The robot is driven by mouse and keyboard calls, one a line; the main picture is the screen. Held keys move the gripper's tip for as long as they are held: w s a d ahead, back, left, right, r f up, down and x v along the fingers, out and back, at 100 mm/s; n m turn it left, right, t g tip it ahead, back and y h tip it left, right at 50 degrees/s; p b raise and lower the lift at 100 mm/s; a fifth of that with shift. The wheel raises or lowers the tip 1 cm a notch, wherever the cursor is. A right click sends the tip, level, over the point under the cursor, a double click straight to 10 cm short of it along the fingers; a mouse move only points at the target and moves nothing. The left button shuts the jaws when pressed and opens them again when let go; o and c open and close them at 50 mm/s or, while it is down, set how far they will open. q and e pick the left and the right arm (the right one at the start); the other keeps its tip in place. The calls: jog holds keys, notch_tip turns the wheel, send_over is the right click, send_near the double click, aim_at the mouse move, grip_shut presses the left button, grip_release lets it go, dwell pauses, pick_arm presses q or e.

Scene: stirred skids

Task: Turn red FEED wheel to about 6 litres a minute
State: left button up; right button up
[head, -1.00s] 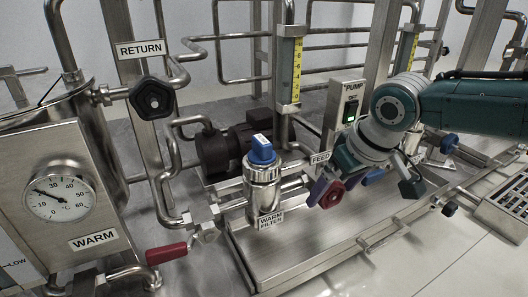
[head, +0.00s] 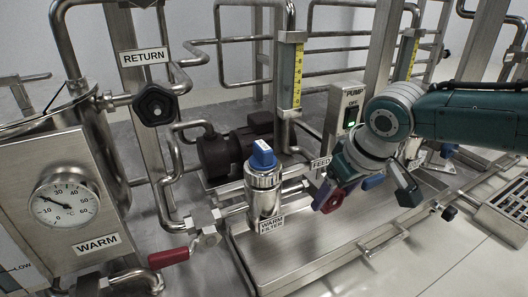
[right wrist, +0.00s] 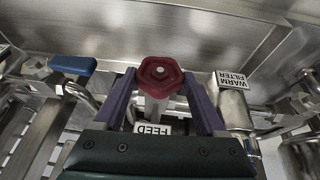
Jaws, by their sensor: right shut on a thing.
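My right gripper (head: 338,195) is shut on this wheel. In the right wrist view the wheel (right wrist: 160,74) sits between the two purple fingers (right wrist: 160,82), with the FEED label (right wrist: 152,129) below it. A yellow-scaled sight tube (head: 297,75) stands upright behind the warm filter; its level is too small to read. A second yellow scale (head: 410,58) stands further right. My left gripper is not in view.
The blue-capped warm filter (head: 263,190) stands left of the wheel. The pump box (head: 345,112) with a green-lit switch is behind my right gripper. A red lever (head: 168,257) and a black RETURN wheel (head: 156,104) are at left. The front tray (head: 310,245) is bare.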

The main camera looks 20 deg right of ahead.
jog(key=h+p, duration=0.1)
jog(key=p, duration=0.1)
jog(key=shift+s+a+r+h+p, duration=0.1)
jog(key=shift+a+r+h+p, duration=0.1)
jog(key=shift+a+h+p, duration=0.15)
jog(key=shift+a+f+n+h+p, duration=0.1)
jog(key=shift+f+n+h+p, duration=0.2)
jog(key=shift+h, duration=0.45)
jog(key=shift+a+f+n+t+h+b, duration=0.15)
jog(key=shift+h+b, duration=0.1)
jog(key=shift+h, duration=0.25)
jog(key=shift+f+n+t+h+b, duration=0.1)
jog(key=shift+n+t+h+b, duration=0.1)
jog(key=shift+h, duration=0.3)
jog(key=shift+h+b, duration=0.65)
jog(key=shift+h, duration=0.15)
jog(key=o, duration=1.3)
jog(key=shift+r, duration=0.1)
